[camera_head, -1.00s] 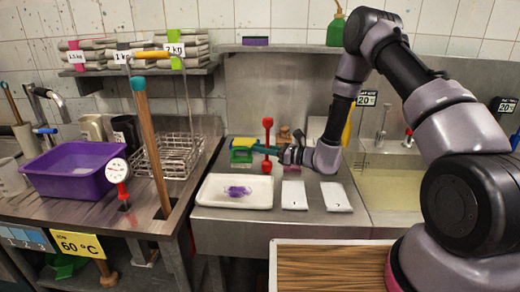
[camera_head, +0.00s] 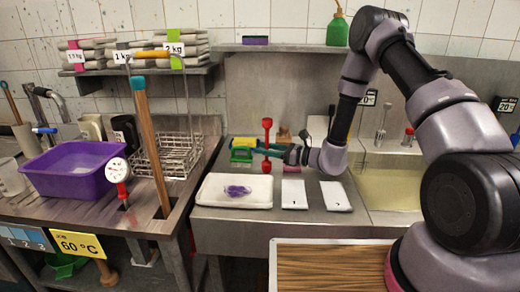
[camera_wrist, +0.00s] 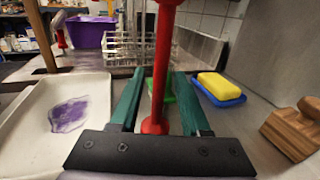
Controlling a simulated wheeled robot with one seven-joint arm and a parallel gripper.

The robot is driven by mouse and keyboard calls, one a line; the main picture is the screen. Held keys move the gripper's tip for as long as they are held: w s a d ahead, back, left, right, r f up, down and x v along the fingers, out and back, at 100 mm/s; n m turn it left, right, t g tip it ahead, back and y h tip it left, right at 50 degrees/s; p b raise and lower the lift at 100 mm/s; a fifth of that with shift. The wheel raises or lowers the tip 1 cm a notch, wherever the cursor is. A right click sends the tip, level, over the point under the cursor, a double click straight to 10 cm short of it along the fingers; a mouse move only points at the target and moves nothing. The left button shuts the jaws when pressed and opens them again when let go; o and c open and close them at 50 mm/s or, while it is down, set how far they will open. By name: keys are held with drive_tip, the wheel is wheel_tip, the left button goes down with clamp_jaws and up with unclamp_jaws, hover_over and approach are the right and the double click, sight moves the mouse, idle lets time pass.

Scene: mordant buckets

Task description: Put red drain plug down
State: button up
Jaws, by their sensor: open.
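The red drain plug (camera_head: 267,146) stands upright on the steel counter, behind the white tray, with a wider knob at its top and base. In the wrist view the plug (camera_wrist: 160,65) rises between my two green fingers, its round base low in the picture and its top cut off. My gripper (camera_wrist: 157,78) is open, with a gap visible between the plug and each finger. In the head view my gripper (camera_head: 258,149) reaches in from the right at the plug's mid-height.
The white tray (camera_head: 207,190) with a purple patch is in front of the plug. A yellow sponge on a blue dish (camera_wrist: 219,97) and a wooden block (camera_wrist: 292,130) lie to the right in the wrist view. A wire rack (camera_head: 180,155) stands left.

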drive_tip(key=v, duration=1)
drive_tip(key=shift+r, duration=0.1)
drive_tip(key=s+d+r+n+g+h, duration=0.1)
drive_tip(key=s+r+n+g+h, duration=0.1)
drive_tip(key=s+r+n+g, duration=0.5)
drive_tip(key=s+r+n+g+h, duration=0.15)
drive_tip(key=s+r+n, duration=0.3)
drive_tip(key=r, duration=0.65)
drive_tip(key=s+d+r+n+t+h, duration=0.3)
drive_tip(key=s+d+r+t+h, duration=0.1)
drive_tip(key=d+r, duration=0.3)
drive_tip(key=s+d+r+n+t+h, duration=0.3)
drive_tip(key=s+d+r+t+h, duration=0.2)
drive_tip(key=s+d+r+h, duration=0.2)
drive_tip(key=shift+d+r, duration=0.6)
drive_tip(key=shift+d, duration=0.6)
drive_tip(key=shift+t+h, duration=0.25)
idle(2.3)
